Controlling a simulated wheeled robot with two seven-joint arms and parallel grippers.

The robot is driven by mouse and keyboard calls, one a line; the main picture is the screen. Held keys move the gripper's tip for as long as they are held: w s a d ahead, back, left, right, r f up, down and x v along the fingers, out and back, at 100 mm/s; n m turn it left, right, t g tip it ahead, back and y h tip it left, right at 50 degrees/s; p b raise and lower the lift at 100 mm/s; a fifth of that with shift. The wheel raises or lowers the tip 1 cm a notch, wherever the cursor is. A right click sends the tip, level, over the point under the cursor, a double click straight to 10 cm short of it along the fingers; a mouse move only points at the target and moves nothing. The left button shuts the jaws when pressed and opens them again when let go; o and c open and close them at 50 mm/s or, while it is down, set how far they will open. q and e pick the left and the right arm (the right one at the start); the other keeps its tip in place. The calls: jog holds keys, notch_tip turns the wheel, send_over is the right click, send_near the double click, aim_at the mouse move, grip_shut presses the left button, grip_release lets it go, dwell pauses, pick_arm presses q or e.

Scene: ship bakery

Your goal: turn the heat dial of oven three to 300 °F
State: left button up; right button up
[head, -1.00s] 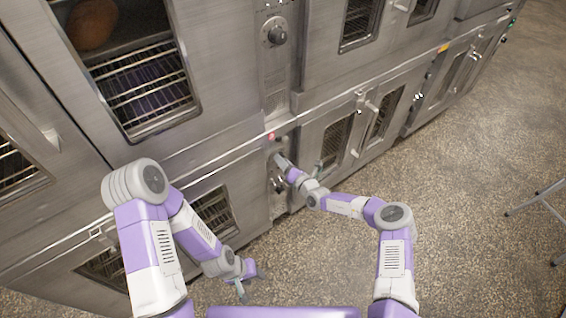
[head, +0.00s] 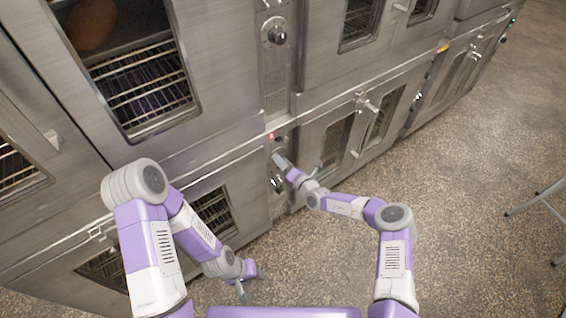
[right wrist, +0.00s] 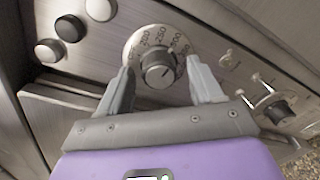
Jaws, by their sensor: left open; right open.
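The heat dial (right wrist: 158,70) is a dark round knob on a pale ring with numbers, including 200, 250 and 300, on a steel control panel. Which number its mark points to is too small to tell. My right gripper (right wrist: 158,80) is open, with one finger on each side of the knob; whether they touch it cannot be told. My left gripper (head: 250,280) is open and empty, low over the floor, away from the panel.
A second knob (right wrist: 278,111) sits on the same panel, right of the gripper. Several round buttons (right wrist: 70,28) are at its left. Another dial (head: 276,35) is on the upper oven's panel. Oven doors with handles (head: 368,105) stand close by. The floor (head: 460,190) at right is mostly clear.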

jog(key=p+v, duration=0.3)
jog(key=v, duration=0.4)
jog(key=shift+s, duration=0.25)
jog(key=shift+d, duration=0.15)
